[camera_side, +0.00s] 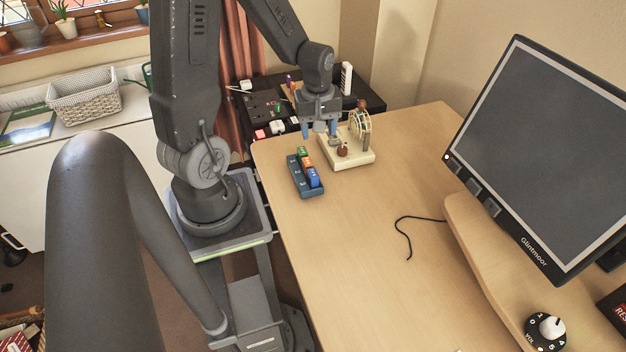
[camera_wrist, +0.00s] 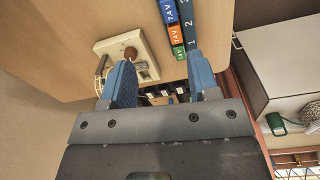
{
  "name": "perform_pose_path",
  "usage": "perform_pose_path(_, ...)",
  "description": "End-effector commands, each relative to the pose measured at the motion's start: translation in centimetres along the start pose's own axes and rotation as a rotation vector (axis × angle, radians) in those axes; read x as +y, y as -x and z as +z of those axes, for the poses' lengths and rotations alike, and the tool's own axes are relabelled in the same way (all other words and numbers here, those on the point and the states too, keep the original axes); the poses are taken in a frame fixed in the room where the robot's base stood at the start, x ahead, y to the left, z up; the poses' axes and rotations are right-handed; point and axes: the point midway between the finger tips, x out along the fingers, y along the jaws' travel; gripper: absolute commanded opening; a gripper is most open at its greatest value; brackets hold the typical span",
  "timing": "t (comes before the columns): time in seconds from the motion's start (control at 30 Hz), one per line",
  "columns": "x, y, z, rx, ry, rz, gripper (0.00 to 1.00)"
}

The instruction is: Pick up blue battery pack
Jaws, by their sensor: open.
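The blue battery pack (camera_side: 313,178) stands in the near end slot of a dark blue holder (camera_side: 294,180) on the wooden desk. An orange pack (camera_side: 307,162) and a green pack (camera_side: 301,151) stand behind it in the same holder. In the wrist view the blue pack (camera_wrist: 168,11) shows at the top edge, partly cut off, beside the numbers on the holder (camera_wrist: 188,18). My gripper (camera_side: 319,131) hangs above the desk beyond the green end of the holder, apart from the packs. Its two blue fingers are spread and empty in the wrist view (camera_wrist: 160,80).
A black cable (camera_side: 408,235) lies on the desk. A monitor (camera_side: 540,150) stands at the right.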

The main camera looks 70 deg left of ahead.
Motion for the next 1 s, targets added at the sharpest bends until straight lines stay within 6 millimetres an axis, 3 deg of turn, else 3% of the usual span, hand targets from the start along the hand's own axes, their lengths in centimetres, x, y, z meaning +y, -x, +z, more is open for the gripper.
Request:
perform_pose_path(0.17,-1.0,-2.3,-1.2,-0.026,0.123,-0.03,0.55)
perform_pose_path(0.6,-1.3,-9.1,-1.0,-0.03,0.128,-0.034,0.55)
perform_pose_path(1.0,-1.4,-12.1,-0.9,-0.029,0.127,-0.033,0.55)
